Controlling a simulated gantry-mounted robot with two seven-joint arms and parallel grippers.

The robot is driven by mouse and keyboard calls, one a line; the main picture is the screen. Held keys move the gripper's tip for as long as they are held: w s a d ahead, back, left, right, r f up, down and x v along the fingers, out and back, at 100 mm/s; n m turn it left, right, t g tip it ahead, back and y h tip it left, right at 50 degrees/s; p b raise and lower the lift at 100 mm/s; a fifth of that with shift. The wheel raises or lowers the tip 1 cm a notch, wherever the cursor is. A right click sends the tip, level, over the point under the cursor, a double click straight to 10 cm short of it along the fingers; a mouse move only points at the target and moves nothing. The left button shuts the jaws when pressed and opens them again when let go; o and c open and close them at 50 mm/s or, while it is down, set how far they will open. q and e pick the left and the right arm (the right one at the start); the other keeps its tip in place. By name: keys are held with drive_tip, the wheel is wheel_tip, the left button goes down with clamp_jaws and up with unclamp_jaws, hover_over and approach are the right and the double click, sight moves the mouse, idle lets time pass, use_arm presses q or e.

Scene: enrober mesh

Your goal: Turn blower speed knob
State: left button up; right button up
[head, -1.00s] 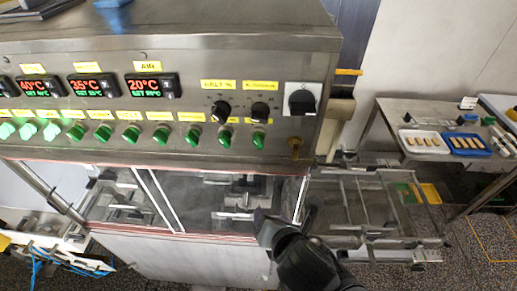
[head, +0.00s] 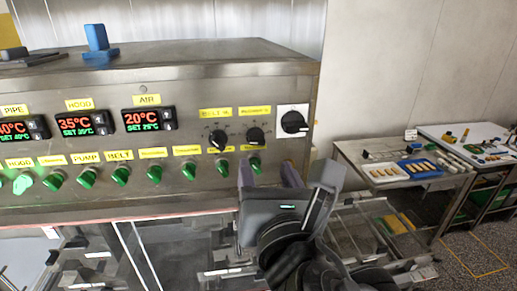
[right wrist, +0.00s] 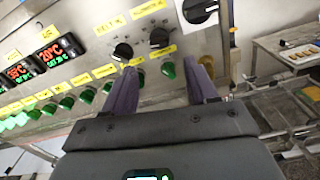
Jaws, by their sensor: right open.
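Two black dial knobs sit on the steel control panel (head: 190,105): a left one (head: 218,140) under a label that seems to read BELT, and a right one (head: 256,136) under a label too blurred to read surely. The right knob also shows in the right wrist view (right wrist: 159,38). My right gripper (head: 268,175) is open and empty, just below and in front of the right knob, its purple fingers pointing up at the panel. In the right wrist view its fingers (right wrist: 167,72) spread either side of a green knob (right wrist: 168,70). My left gripper is out of view.
A larger black rotary switch (head: 293,121) on a white plate is close right of the knobs. A row of green knobs (head: 121,176) runs below, with lit displays (head: 148,119) at left. A side table (head: 347,150) with trays stands at right.

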sight(257, 145)
drive_tip(key=w, duration=0.2)
drive_tip(key=w+a, duration=0.1)
drive_tip(key=w, duration=0.2)
drive_tip(key=w+p, duration=0.1)
drive_tip(key=w, duration=0.2)
drive_tip(key=shift+w+a, duration=0.15)
drive_tip(key=shift+w, duration=0.05)
drive_tip(key=shift+c, duration=0.3)
drive_tip(key=c, duration=1)
